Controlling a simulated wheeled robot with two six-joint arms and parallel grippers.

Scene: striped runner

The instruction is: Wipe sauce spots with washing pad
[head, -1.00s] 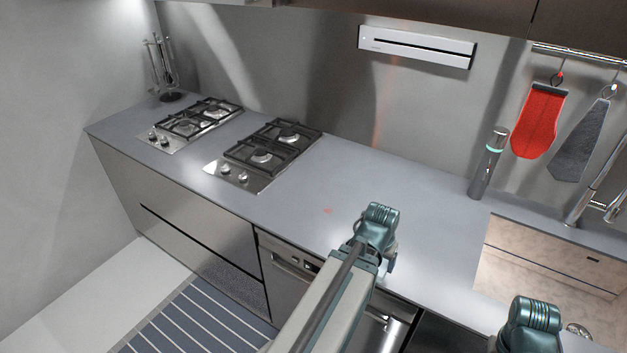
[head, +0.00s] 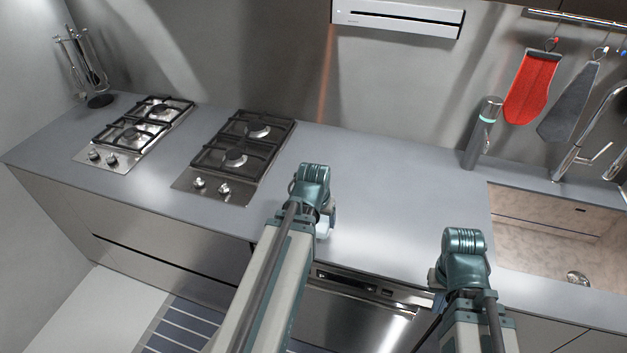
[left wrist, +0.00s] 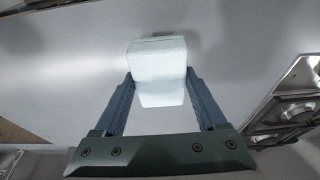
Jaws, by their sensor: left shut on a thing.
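My left gripper (head: 318,212) is over the grey counter (head: 375,218), to the right of the nearer hob. In the left wrist view its two blue fingers (left wrist: 160,84) are shut on a pale, whitish-green washing pad (left wrist: 158,62). The pad is close to the counter surface; I cannot tell if it touches. In the head view the pad is mostly hidden behind the wrist. No sauce spot shows now. My right gripper (head: 445,278) is by the counter's front edge, left of the sink; its fingers are too hidden to judge.
Two gas hobs, one nearer (head: 236,155) and one farther (head: 137,133), lie left of my left gripper. The sink (head: 545,235), a faucet (head: 590,135) and a steel cylinder (head: 483,133) are at the right. The counter between hob and sink is clear.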

